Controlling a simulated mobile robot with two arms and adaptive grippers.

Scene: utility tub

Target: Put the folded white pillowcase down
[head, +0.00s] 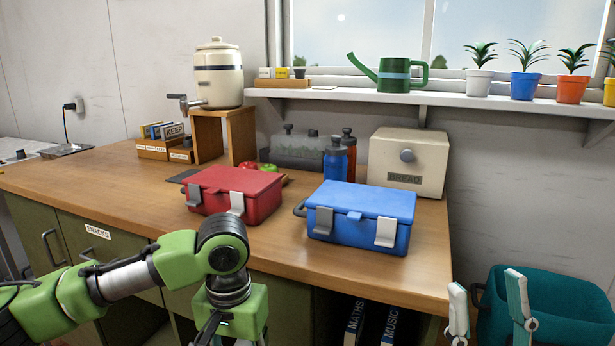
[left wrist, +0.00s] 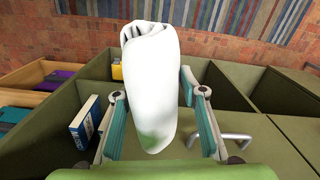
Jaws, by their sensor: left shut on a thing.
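The folded white pillowcase (left wrist: 150,85) is a rolled, upright-looking bundle in the left wrist view. My left gripper (left wrist: 155,100) is shut on it, with teal pads on both sides. In the head view my left arm reaches down in front of the counter, and its fingers and the pillowcase are below the picture's edge. My right gripper (head: 488,308) shows at the bottom right of the head view, its two fingers wide apart with nothing between them. A teal utility tub (head: 565,300) stands behind it, right of the counter; its inside bottom is hidden.
The wooden counter (head: 110,178) carries a red box (head: 232,190), a blue box (head: 360,210) and a bread bin (head: 408,160). Below are green cabinets and open shelves with books (head: 355,325). The left wrist view shows green compartments, a metal handle (left wrist: 222,137) and a striped rug (left wrist: 230,18).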

